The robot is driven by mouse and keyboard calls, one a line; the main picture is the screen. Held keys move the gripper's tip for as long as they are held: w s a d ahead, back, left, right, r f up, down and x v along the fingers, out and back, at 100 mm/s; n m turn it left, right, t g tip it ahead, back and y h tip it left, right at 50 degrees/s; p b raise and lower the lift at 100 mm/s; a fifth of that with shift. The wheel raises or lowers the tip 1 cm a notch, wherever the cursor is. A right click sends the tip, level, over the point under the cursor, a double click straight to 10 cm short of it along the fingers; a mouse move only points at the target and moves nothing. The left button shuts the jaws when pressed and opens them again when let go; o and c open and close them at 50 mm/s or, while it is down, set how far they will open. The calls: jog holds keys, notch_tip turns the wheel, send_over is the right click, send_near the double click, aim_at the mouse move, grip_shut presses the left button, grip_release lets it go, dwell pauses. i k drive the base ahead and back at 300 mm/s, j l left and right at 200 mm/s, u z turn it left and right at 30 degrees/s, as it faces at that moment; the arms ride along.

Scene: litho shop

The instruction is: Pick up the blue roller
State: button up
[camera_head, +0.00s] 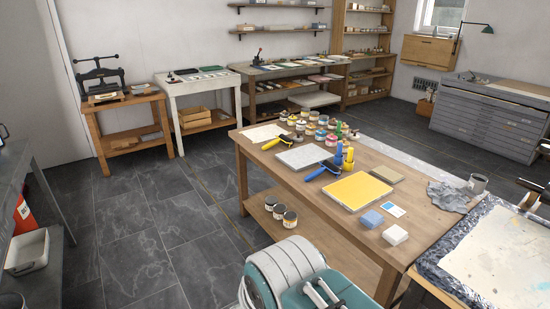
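A blue roller (322,170) lies on the wooden worktable (398,166), between the grey slab (304,156) and the yellow slab (354,190). It has a dark frame, and its far end is close to the upright yellow bottle (349,159). A second roller (275,143), with a yellow part and a dark frame, lies farther back, beyond the grey slab. My gripper is not in view. Teal and white parts of my own body show at the bottom centre, in front of the table.
Several ink tins (318,127) crowd the table's back. A paint-marked table (497,250) adjoins at right. The tiled floor (150,235) at left is clear.

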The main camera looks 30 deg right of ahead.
aim_at(314, 174)
jog(key=i+z, duration=0.15)
jog(key=i, duration=0.55)
jog(key=i+j+z, duration=0.1)
jog(key=i, duration=0.65)
jog(key=i+z, duration=0.6)
jog(key=z, duration=0.2)
jog(key=i+j+z, duration=0.2)
jog(key=z, duration=0.15)
jog(key=i+z, duration=0.2)
jog(key=z, duration=0.2)
jog(key=i+j+z, duration=0.1)
jog(key=z, duration=0.3)
jog(key=i+j+z, duration=0.2)
jog(key=z, duration=0.15)
jog(key=i+j+z, duration=0.25)
jog(key=z, duration=0.15)
